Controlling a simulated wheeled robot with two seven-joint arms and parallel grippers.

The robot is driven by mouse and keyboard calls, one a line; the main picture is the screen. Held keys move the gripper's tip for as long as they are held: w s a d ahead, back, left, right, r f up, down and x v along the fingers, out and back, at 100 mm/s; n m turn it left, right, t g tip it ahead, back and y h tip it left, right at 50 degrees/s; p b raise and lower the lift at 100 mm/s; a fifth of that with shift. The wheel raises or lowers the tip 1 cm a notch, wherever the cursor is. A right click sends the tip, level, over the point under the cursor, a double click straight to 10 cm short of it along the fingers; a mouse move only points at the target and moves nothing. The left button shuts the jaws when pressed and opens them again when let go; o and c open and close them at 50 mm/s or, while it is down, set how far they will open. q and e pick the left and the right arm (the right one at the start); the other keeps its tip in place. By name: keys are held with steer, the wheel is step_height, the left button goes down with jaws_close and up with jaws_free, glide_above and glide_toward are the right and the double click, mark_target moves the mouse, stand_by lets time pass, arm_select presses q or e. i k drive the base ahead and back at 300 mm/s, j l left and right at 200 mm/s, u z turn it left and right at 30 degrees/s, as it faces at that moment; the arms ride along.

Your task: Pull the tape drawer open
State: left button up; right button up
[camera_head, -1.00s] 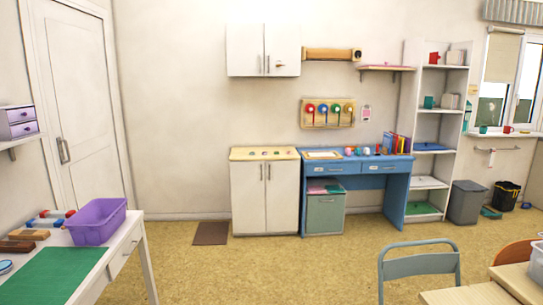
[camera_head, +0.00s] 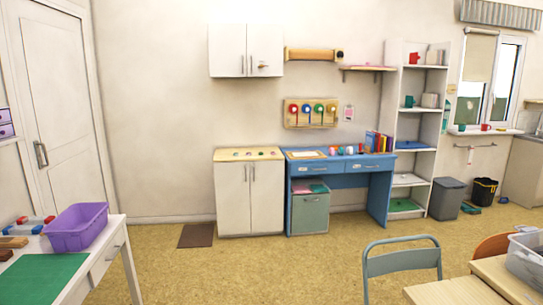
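A blue desk (camera_head: 380,190) stands against the back wall, with two closed drawers side by side under its top. The left drawer (camera_head: 325,168) and the right drawer (camera_head: 375,165) each show a small pale mark on the front, too small to read. A white table (camera_head: 120,238) at the lower left also has a closed drawer (camera_head: 105,262) with a small handle. I cannot tell which drawer is the tape drawer. Neither of my grippers is in view.
Open floor (camera_head: 240,265) lies before the desk. A grey-blue chair (camera_head: 400,262) and wooden tables (camera_head: 455,292) stand at the lower right. A white cabinet (camera_head: 250,200) stands left of the desk. A purple bin (camera_head: 75,228) sits on the white table.

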mark_target(313, 163)
steer(key=i+u, duration=0.1)
steer(key=i, duration=2.6)
steer(key=i+z, duration=0.25)
steer(key=i, duration=0.35)
steer(key=i+z, duration=0.2)
steer(key=i, duration=0.35)
steer(key=i+j+z, duration=0.25)
steer(key=i, duration=0.35)
